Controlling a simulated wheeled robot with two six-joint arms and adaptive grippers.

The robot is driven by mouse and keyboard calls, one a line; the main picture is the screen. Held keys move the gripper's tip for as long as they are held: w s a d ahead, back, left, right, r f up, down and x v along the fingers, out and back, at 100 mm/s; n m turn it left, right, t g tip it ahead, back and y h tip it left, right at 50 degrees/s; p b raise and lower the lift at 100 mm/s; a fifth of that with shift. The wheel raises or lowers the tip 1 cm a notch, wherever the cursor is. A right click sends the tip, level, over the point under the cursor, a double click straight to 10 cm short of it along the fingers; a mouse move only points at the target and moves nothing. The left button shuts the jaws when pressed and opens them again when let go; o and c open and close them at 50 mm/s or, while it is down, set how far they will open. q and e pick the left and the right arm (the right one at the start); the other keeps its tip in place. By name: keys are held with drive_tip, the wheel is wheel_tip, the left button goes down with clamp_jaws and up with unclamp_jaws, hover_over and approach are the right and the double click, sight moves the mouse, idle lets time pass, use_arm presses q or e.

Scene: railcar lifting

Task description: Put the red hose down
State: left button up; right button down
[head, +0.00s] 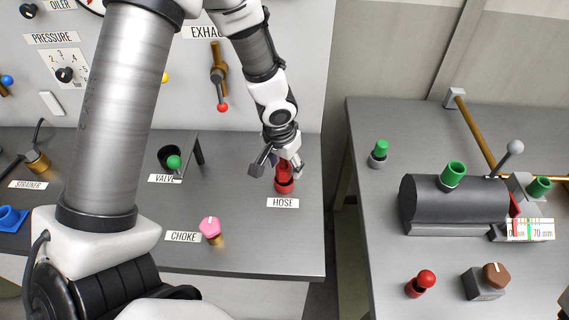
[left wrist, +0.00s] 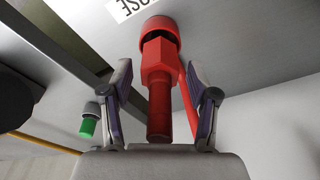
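The red hose (head: 284,172) stands at its red holder (head: 284,187) by the HOSE label at the right end of the left bench. My left gripper (head: 277,168) is above and around it, pointing down. In the left wrist view the red hose (left wrist: 158,90) is between the two fingers, with its far end at the red ring of the holder (left wrist: 160,28). A gap shows on both sides, so the gripper is open and does not grip the hose. A thin red strip runs along the hose's right side. My right gripper is not in view.
A pink CHOKE knob (head: 210,229) and a green-knobbed VALVE lever (head: 174,163) stand left of the hose. A red-tipped EXHAUST lever (head: 220,90) hangs on the panel behind. A gap separates this bench from the right table (head: 370,270), which carries a dark cylinder (head: 430,205).

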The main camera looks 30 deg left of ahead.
sight(280, 170)
use_arm(q)
drive_tip(key=shift+r, duration=0.1)
drive_tip(key=shift+r+p, duration=0.35)
drive_tip(key=shift+p, duration=0.1)
wheel_tip(280, 170, up, 12)
drive_tip(key=s+p, duration=0.2)
drive_tip(key=shift+f, duration=0.25)
drive_tip(key=shift+w, duration=0.1)
